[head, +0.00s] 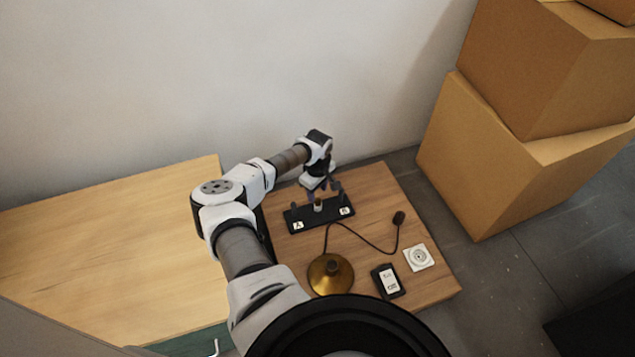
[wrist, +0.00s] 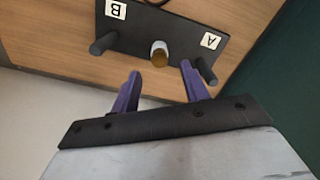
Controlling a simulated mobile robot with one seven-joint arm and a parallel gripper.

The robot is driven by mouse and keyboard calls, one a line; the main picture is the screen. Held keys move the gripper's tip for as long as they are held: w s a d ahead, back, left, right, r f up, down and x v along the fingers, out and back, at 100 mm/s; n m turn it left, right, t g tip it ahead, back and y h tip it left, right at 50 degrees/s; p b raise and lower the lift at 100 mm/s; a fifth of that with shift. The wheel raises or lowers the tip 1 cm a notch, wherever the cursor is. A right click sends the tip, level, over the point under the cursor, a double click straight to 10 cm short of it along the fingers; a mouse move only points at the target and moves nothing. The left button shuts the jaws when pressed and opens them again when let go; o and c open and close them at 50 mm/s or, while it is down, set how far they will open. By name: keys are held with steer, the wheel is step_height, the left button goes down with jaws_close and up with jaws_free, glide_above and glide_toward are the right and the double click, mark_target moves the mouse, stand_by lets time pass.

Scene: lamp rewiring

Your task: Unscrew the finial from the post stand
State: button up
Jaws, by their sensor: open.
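The post stand (head: 322,217) is a black plate with white labels A and B, near the back of the brown table. It also shows upside down in the wrist view (wrist: 183,32), with a dark post near each label. Between the posts stands a short pale piece with a brass-coloured end, which looks like the finial (wrist: 159,54); it also shows in the head view (head: 318,205). My gripper (wrist: 161,68) is open, its purple fingers apart and pointing at the stand. The finial appears between the fingertips in the wrist view; I see no contact.
A brass lamp base (head: 331,276) with a dark cord stands in front of the stand. The cord ends at a black plug (head: 399,217). A dark labelled device (head: 388,281) and a white socket (head: 419,257) lie to the right. A light wooden surface (head: 110,250) is left.

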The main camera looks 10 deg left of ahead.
mark_target(318, 200)
steer(key=shift+f+b, duration=0.6)
steer(key=shift+f, duration=1.7)
jaws_close()
steer(key=c, duration=0.7)
jaws_free()
steer(key=shift+c, duration=1.4)
steer(key=shift+d+r+n+p, duration=0.1)
steer(key=shift+r+n+p, duration=0.3)
steer(key=shift+n+p, duration=1.4)
steer(key=shift+p, duration=0.05)
jaws_close()
steer(key=n+p, duration=0.2)
steer(key=shift+n, duration=0.4)
steer(key=shift+f+n, duration=0.35)
steer(key=shift+n, duration=0.45)
